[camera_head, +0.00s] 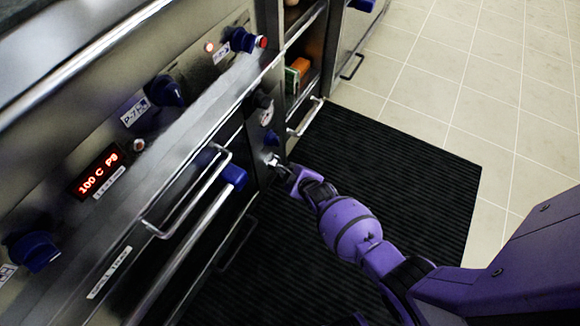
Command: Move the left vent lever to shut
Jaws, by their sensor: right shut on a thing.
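My right gripper (273,161) is at the narrow dark side panel (262,178) at the right end of the stove front. Its fingers are shut on a small lever there, which they mostly hide. I cannot tell from this view how far the lever is turned. A blue knob (271,138) sits just above the fingertips on the same panel. A blue piece (234,176) at the end of the long oven handle is just left of the gripper. My left gripper is not in view.
The stove front has blue knobs (167,91) and a red display (100,171) reading about 100 C. A metal handle (189,196) juts out left of my gripper. Open shelves (299,78) stand beyond the panel. A black ribbed mat (400,160) covers the clear floor.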

